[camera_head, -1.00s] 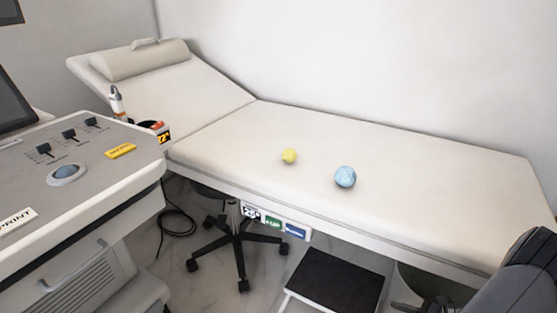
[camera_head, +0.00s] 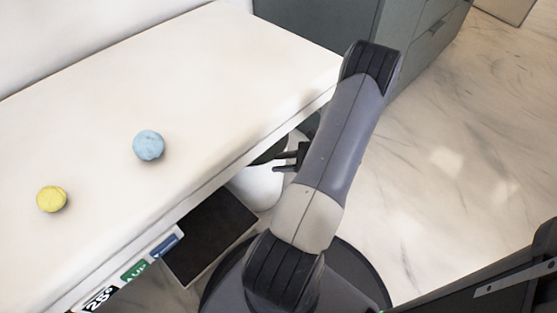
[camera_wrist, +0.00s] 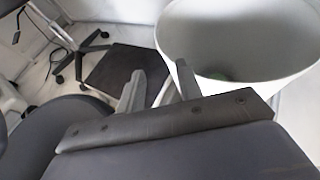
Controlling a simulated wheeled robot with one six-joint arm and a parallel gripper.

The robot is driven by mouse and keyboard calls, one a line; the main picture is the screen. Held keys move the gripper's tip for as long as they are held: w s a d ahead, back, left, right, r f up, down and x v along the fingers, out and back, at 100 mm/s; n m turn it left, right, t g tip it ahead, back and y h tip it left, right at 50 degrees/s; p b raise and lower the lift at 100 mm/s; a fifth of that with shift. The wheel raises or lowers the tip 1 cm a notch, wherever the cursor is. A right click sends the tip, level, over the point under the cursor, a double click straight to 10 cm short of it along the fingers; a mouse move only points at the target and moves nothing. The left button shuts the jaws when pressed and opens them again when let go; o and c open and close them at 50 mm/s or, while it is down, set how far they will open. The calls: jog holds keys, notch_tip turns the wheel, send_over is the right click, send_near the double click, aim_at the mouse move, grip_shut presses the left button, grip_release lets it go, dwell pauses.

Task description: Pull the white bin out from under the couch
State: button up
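The white bin (camera_head: 258,188) stands on the floor at the couch's front edge, beside the black step, partly hidden by the couch and my arm. In the wrist view the bin (camera_wrist: 245,95) fills the upper right, mouth up, with something green low inside. The couch (camera_head: 110,90) has a cream top. My gripper (camera_head: 284,160) is at the bin, by the couch edge. In the wrist view its fingers (camera_wrist: 157,82) are apart with nothing visible clamped between them. The right finger overlaps the bin's near left wall; I cannot tell whether it touches.
A black-topped step (camera_head: 210,238) stands left of the bin. A yellow ball (camera_head: 52,198) and a blue ball (camera_head: 149,145) lie on the couch. A grey cabinet (camera_head: 425,40) stands behind my arm. The marble floor (camera_head: 440,180) on the right is open.

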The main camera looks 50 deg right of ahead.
aim_at(254, 167)
dwell(0.4)
jog(key=b+x, duration=0.3)
jog(key=x, duration=0.8)
jog(key=shift+r, duration=0.1)
jog(key=shift+c, duration=0.5)
grip_shut()
jog(key=shift+s, duration=0.1)
dwell(0.6)
